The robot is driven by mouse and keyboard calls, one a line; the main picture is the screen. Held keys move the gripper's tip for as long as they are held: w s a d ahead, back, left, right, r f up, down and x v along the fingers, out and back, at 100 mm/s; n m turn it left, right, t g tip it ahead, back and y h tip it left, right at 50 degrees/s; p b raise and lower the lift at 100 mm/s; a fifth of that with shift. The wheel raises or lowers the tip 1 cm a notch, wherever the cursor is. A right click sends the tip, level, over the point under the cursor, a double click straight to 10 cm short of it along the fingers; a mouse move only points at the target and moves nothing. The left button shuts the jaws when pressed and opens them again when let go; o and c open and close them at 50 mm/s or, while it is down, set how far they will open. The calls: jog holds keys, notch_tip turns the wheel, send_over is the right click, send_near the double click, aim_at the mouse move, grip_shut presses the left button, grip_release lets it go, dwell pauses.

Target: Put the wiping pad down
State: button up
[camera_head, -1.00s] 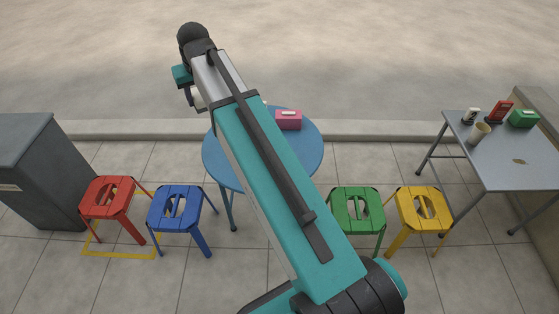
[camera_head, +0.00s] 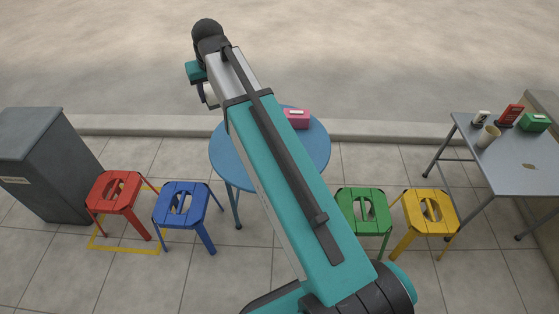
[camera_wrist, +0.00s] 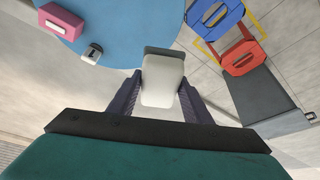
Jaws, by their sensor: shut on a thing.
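The wiping pad (camera_wrist: 163,88) is a pale cream block with a grey end, in the middle of the wrist view. My gripper (camera_wrist: 160,82) is shut on it, with one dark finger on each side. In the wrist view the pad overlaps the edge of the round blue table (camera_wrist: 120,30), with paving beyond; its height above them is hard to tell. In the head view my gripper (camera_head: 203,90) shows only in part at the far end of my arm, and the pad cannot be made out there. The blue table (camera_head: 227,155) is partly hidden behind my arm.
A grey cabinet (camera_head: 45,165) stands left, a grey table (camera_head: 505,170) right.

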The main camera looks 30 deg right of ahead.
jog(key=s+d+r, duration=0.1)
jog(key=s+r, duration=0.6)
jog(key=r, duration=0.1)
jog(key=shift+s+d, duration=0.2)
jog(key=shift+s, duration=0.2)
